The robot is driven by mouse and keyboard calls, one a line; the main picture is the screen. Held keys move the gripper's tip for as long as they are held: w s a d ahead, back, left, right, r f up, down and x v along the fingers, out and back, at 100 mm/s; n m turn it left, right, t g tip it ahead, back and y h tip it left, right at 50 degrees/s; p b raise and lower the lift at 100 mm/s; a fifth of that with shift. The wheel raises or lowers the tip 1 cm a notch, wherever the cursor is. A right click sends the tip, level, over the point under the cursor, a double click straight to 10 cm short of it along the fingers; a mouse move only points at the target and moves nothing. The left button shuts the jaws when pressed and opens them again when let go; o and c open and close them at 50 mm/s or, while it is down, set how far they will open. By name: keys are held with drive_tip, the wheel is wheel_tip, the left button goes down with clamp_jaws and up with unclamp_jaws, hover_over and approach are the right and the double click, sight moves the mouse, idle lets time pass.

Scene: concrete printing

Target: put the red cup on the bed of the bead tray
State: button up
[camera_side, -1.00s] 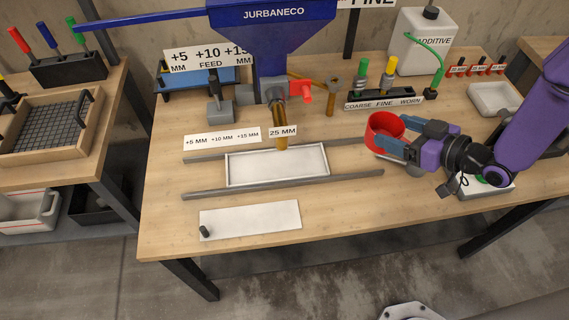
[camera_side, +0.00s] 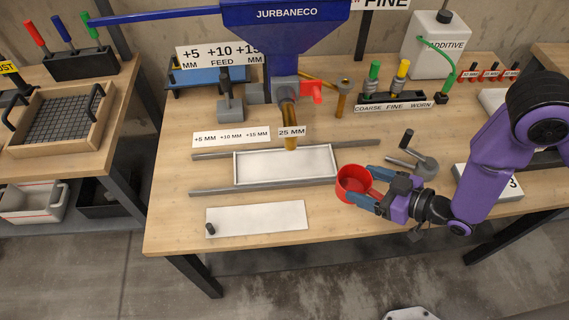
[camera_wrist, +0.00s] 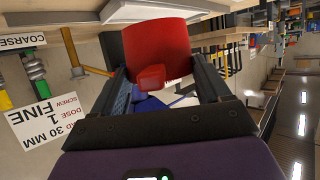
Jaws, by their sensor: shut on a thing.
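The red cup (camera_side: 354,183) is held in my gripper (camera_side: 370,185) at the right of the bead tray, above the front part of the table. In the wrist view the red cup (camera_wrist: 155,52) sits between the two fingers of my gripper (camera_wrist: 165,85). The bead tray (camera_side: 285,165) is a shallow white tray with a raised rim, lying between two grey rails under the nozzle. Its bed looks empty. The cup is apart from the tray, just beyond its right end.
A brass nozzle (camera_side: 290,125) hangs from the blue hopper (camera_side: 285,30) over the tray's back edge. Grey rails (camera_side: 265,188) run along the tray. A white plate (camera_side: 257,218) lies in front. A crank handle (camera_side: 412,160) stands behind my gripper.

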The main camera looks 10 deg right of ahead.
wheel_tip(320, 180, down, 4)
drive_tip(key=shift+r, duration=0.2)
drive_tip(key=shift+w+a+f, duration=0.1)
drive_tip(key=shift+f, duration=0.05)
hover_over(300, 171)
drive_tip(key=s+d, duration=0.2)
drive_tip(key=shift+w+a, duration=0.2)
drive_tip(key=x, duration=0.2)
drive_tip(key=shift+w+a, duration=0.2)
drive_tip(key=shift+f, duration=0.4)
drive_tip(key=shift+f, duration=0.1)
drive_tip(key=o, duration=1)
drive_tip(key=shift+o, duration=0.2)
